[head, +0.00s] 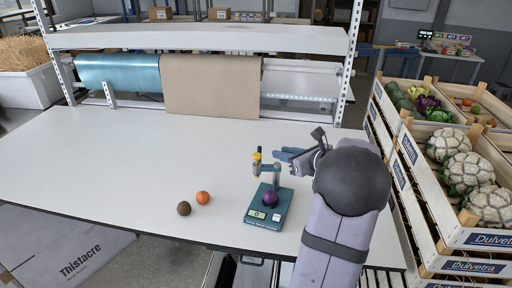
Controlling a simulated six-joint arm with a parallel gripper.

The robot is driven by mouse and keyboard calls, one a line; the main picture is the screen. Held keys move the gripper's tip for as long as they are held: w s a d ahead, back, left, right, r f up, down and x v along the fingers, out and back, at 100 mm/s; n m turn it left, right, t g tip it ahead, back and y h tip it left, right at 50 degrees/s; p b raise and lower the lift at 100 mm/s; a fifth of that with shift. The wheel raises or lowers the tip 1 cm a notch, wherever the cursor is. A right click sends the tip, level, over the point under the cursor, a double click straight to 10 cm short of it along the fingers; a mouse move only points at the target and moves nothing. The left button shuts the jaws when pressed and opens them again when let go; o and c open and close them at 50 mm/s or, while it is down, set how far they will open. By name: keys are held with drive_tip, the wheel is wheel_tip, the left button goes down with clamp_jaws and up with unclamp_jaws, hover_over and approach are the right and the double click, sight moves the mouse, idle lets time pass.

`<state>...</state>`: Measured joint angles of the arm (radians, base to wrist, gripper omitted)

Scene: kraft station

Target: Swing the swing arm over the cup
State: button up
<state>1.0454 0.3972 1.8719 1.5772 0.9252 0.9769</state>
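A teal device (258,217) with a small display stands on the white table. A purple ball (270,198) rests on top of it; no separate cup can be made out there. A teal post rises behind the ball and carries the short swing arm (268,167), which points left. A yellow and dark piece (257,161) is at the arm's left end, left of the ball. My gripper (282,154) has blue fingers and is just behind and right of the swing arm. Contact and finger opening cannot be made out.
An orange ball (203,198) and a brown ball (184,208) lie left of the device. A shelf (200,40) with a teal roll (118,73) and brown paper (212,88) stands at the back. Vegetable crates (410,152) border the right side. The table's left side is clear.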

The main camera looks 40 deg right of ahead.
drive_tip(key=c, duration=0.4)
drive_tip(key=shift+w+d+f+n+b, duration=0.1)
drive_tip(key=shift+w+d+n+b, duration=0.2)
drive_tip(key=shift+d+b, duration=0.1)
clamp_jaws()
drive_tip(key=w+d+f+n+t+y+b, duration=0.2)
drive_tip(key=w+d+n+t+y+b, duration=0.1)
drive_tip(key=d+n+b, duration=0.55)
drive_tip(key=s+d+f+n+y+b, duration=0.2)
drive_tip(key=s+f+n+y+b, duration=0.1)
drive_tip(key=n, duration=1)
wheel_tip(320, 180, down, 3)
drive_tip(key=shift+s+r+n+y+b, duration=0.15)
drive_tip(key=shift+s+n+y+b, duration=0.05)
drive_tip(key=shift+n+y+b, duration=0.25)
